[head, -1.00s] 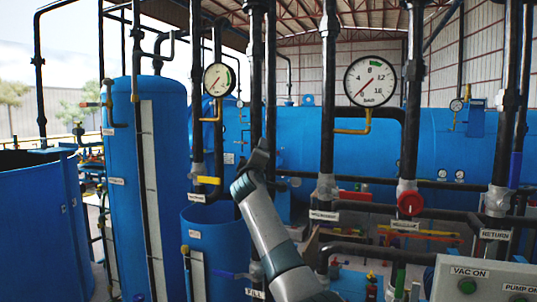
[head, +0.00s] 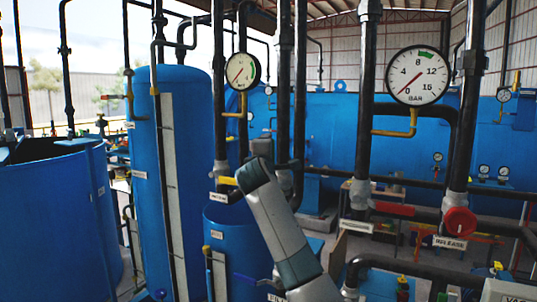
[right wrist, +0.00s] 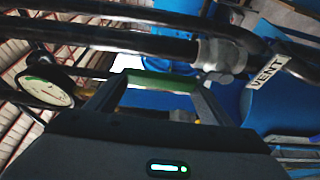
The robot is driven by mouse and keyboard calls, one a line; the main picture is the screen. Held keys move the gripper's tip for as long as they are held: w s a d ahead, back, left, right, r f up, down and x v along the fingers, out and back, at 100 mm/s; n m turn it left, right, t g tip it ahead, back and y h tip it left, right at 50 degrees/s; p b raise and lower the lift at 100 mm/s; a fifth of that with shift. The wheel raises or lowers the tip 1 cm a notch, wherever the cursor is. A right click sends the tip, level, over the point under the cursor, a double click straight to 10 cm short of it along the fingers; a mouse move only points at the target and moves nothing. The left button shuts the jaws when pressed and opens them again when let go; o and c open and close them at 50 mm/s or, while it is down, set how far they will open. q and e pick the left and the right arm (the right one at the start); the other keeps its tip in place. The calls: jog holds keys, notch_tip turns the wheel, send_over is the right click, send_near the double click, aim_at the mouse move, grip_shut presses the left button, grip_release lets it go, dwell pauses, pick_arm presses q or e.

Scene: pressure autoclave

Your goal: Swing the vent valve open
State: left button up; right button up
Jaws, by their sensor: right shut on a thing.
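The vent valve's yellow lever handle (head: 227,181) sits low on a black vertical pipe, left of centre in the head view, and points right across the pipe. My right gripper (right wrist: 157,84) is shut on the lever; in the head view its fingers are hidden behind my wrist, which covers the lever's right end. In the right wrist view the grey valve body (right wrist: 220,55) and the white VENT label (right wrist: 268,71) lie just beyond the fingers. The lever itself is mostly hidden there. My left gripper is out of view.
Black vertical pipes (head: 284,70) stand close beside my right wrist. A small gauge (head: 242,71) and a large bar gauge (head: 417,75) hang on pipes. A red release handwheel (head: 459,222) and a red lever (head: 393,209) are to the right. A blue tank (head: 187,150) stands left.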

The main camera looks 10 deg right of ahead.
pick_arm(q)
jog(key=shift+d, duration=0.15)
pick_arm(e)
jog(key=shift+r, duration=0.15)
jog(key=o, duration=1.2)
pick_arm(q)
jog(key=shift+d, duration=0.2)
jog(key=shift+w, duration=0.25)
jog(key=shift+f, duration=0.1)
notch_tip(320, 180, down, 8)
jog(key=b, duration=0.8)
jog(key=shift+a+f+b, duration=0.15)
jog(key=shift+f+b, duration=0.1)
jog(key=shift+b, duration=0.1)
pick_arm(e)
jog(key=v, duration=1.7)
jog(key=shift+s, duration=0.15)
